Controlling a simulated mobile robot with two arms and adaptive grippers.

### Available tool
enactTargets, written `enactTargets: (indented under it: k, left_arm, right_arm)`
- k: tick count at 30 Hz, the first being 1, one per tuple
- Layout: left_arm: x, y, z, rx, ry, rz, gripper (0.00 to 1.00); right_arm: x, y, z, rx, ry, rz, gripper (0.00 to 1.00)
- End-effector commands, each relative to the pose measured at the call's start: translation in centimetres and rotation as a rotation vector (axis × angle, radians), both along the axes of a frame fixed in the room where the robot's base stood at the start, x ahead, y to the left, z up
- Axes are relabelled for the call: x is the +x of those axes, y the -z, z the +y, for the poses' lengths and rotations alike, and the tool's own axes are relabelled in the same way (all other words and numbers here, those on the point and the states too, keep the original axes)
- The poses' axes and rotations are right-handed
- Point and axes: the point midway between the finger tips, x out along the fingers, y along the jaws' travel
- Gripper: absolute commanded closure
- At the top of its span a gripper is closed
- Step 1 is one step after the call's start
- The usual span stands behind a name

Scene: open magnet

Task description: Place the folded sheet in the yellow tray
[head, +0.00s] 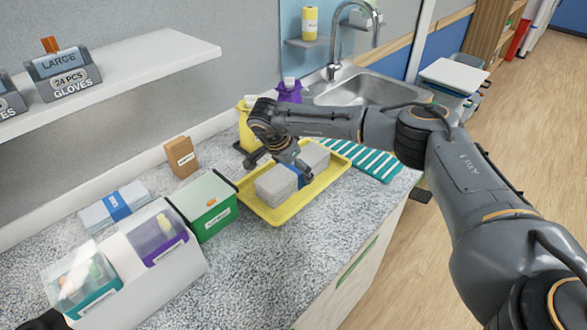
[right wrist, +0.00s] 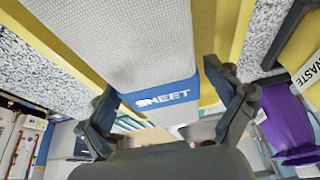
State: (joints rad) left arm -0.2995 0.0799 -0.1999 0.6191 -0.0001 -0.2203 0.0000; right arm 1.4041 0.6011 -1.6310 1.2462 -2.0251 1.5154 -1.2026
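The folded sheet (head: 276,186) is a grey bundle with a blue band. It lies lengthwise within the yellow tray (head: 247,205) on the counter. In the right wrist view the sheet (right wrist: 130,35) shows its band lettered "SHEET", with strips of the tray (right wrist: 236,35) beside it. My right gripper (head: 301,176) is over the sheet's middle, at the band. Its fingers (right wrist: 160,85) stand on both sides of the band, close to its edges; I cannot tell whether they press on it. A dark part at the head view's lower left edge may be my left gripper (head: 45,321); its fingers are not clear.
Left of the tray stand a green box (head: 208,215), a white organiser (head: 185,273), a blue-banded stack (head: 103,212) and a brown packet (head: 181,157). Yellow and purple containers (head: 289,91) stand behind. A striped teal cloth (head: 372,163) and sink (head: 365,91) are right. The front counter is clear.

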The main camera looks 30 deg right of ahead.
Motion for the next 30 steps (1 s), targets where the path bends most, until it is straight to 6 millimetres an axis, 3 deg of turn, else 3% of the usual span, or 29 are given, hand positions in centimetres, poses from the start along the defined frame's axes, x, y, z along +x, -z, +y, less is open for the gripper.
enactTargets:
  k: [11,24,30]
  left_arm:
    - [-0.1,0.3,0.0,0.000,-0.001,0.001,0.60]
    - [-0.1,2.7,0.0,-0.001,-0.001,0.000,0.60]
    - [0.0,3.0,0.0,-0.001,-0.001,0.000,0.60]
  right_arm:
    - [0.0,-1.2,0.4,0.002,-0.001,-0.005,0.08]
    - [-1.2,-9.2,3.6,0.000,-0.002,-0.004,0.08]
    - [-1.4,-11.0,4.3,0.001,-0.002,-0.002,0.08]
